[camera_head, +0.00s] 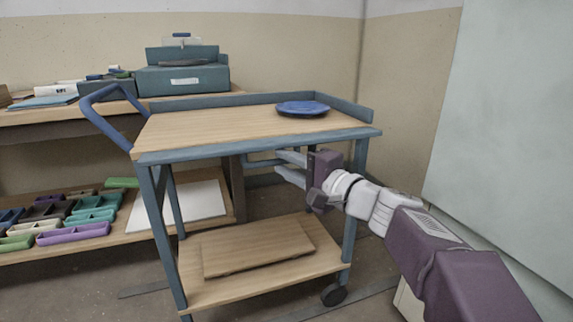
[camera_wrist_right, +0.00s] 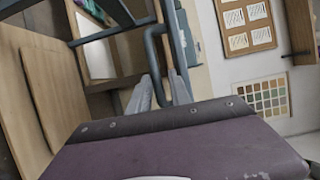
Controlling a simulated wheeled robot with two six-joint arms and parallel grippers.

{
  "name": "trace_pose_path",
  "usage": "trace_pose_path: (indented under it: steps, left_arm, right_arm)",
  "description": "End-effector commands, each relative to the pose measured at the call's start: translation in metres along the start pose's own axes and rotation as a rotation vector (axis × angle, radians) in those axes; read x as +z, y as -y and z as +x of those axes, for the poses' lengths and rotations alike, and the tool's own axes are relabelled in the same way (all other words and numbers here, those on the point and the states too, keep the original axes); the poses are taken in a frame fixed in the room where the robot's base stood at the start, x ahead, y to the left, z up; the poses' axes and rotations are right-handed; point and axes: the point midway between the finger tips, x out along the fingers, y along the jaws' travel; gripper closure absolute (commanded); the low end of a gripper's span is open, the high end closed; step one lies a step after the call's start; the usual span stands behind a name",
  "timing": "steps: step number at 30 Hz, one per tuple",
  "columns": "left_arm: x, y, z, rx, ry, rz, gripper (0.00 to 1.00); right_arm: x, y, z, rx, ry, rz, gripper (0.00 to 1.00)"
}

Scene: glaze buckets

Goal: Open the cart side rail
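The cart (camera_head: 215,130) has a wooden top and a blue frame. A blue rail (camera_head: 255,144) runs along its front edge, lower than the raised borders at the back and right. A thin bent blue bar (camera_head: 258,163) shows just below it. My right gripper (camera_head: 277,163) is at this bar under the front edge, its two pale fingers apart. In the right wrist view, the bent bar (camera_wrist_right: 151,50) reaches down toward the gap between the fingers (camera_wrist_right: 160,90). I cannot tell whether they touch it. My left gripper is out of view.
A blue plate (camera_head: 302,108) lies at the top's back right. The lower shelf (camera_head: 330,258) holds a wooden board (camera_head: 255,250). A blue push handle (camera_head: 95,103) rises at the left. Shelves with coloured trays (camera_head: 75,232) stand behind. A pale panel (camera_head: 510,130) is at the right.

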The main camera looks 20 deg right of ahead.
Motion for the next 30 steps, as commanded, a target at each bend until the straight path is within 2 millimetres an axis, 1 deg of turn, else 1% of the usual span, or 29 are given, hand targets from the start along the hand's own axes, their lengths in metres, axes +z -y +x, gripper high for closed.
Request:
trace_pose_path:
  steps: [5, 8, 11, 13, 15, 18, 19, 21, 24, 30]
  left_arm:
    - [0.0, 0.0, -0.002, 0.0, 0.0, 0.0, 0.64]
    - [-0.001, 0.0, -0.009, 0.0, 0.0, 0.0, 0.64]
    - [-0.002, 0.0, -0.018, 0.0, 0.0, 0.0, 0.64]
    - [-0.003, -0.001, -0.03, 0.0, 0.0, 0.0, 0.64]
    - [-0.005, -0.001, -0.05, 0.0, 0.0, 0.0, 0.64]
    - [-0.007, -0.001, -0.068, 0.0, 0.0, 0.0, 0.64]
    - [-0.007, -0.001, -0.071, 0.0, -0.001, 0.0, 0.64]
    - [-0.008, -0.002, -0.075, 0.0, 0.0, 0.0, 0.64]
    - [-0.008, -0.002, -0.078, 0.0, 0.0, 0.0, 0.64]
    - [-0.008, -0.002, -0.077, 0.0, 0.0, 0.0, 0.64]
  right_arm:
    - [-0.001, 0.001, -0.004, 0.0, -0.003, 0.0, 0.77]
    - [-0.002, 0.003, -0.016, 0.001, -0.006, 0.0, 0.77]
    - [-0.003, 0.005, -0.036, 0.001, -0.009, -0.001, 0.77]
    - [-0.002, 0.008, -0.051, 0.002, -0.009, 0.002, 0.77]
    - [-0.002, 0.011, -0.057, 0.007, -0.004, 0.005, 0.77]
    - [-0.001, 0.01, -0.069, 0.002, -0.004, 0.006, 0.77]
    - [-0.001, 0.009, -0.072, 0.001, -0.006, 0.005, 0.77]
    - [-0.002, 0.005, -0.082, 0.002, -0.006, 0.002, 0.77]
    - [-0.001, 0.003, -0.089, 0.001, -0.004, 0.0, 0.77]
    - [0.0, -0.001, -0.091, 0.0, 0.0, 0.0, 0.77]
